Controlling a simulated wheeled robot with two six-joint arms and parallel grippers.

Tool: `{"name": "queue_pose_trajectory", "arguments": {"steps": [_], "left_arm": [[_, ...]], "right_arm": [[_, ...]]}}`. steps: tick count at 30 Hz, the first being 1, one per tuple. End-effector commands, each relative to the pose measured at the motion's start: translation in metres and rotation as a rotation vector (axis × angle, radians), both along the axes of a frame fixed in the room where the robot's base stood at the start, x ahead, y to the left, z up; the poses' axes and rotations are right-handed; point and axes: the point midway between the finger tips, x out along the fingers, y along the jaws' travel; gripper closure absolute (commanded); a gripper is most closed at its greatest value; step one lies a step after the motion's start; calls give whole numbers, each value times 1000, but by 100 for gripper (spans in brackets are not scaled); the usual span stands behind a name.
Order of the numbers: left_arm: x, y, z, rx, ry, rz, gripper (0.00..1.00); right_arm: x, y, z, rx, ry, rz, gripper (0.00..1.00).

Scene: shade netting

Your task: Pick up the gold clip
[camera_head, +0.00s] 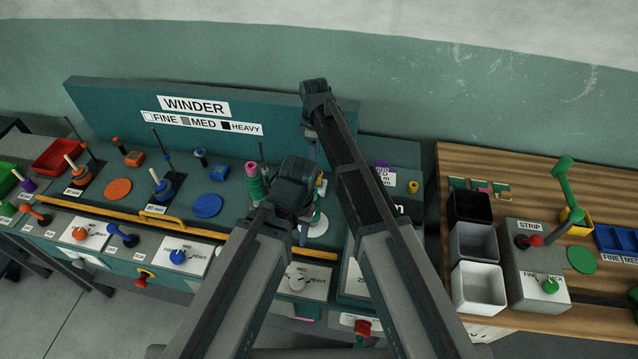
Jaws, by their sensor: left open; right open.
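I cannot make out the gold clip for certain. A small yellow-gold piece (413,187) sits at the right end of the winder bench, and another (322,186) shows just right of my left gripper. Both are too small to identify. My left gripper (304,232) is over the bench beside a green spool (254,183), its fingers mostly hidden by its own wrist. My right gripper (311,142) is higher in the picture, near the right end of the winder back panel. Both are open, and I see nothing held in either.
The winder bench (110,205) carries spools, discs, knobs and a yellow rail (130,220). On the right, a wooden table (530,170) holds black, grey and white bins (478,287), a STRIP box (535,265), a green-handled device (570,190) and a blue tray (612,240). My arms hide the bench's middle.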

Motion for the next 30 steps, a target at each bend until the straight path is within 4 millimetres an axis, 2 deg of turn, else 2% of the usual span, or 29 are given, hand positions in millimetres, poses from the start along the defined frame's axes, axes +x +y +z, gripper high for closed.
{"name": "queue_pose_trajectory", "arguments": {"steps": [1,9,12,22,30], "left_arm": [[0,0,-15,0,0,0,53],[0,0,-52,0,0,0,53],[0,0,-60,0,0,0,53],[0,0,-64,0,0,0,53],[0,0,-94,0,0,0,53]], "right_arm": [[0,0,-15,0,0,0,38],[0,0,-52,0,0,-1,38],[0,0,-60,0,0,-1,38],[0,-1,-64,0,0,-1,38],[1,-4,-94,0,0,-2,38]]}}
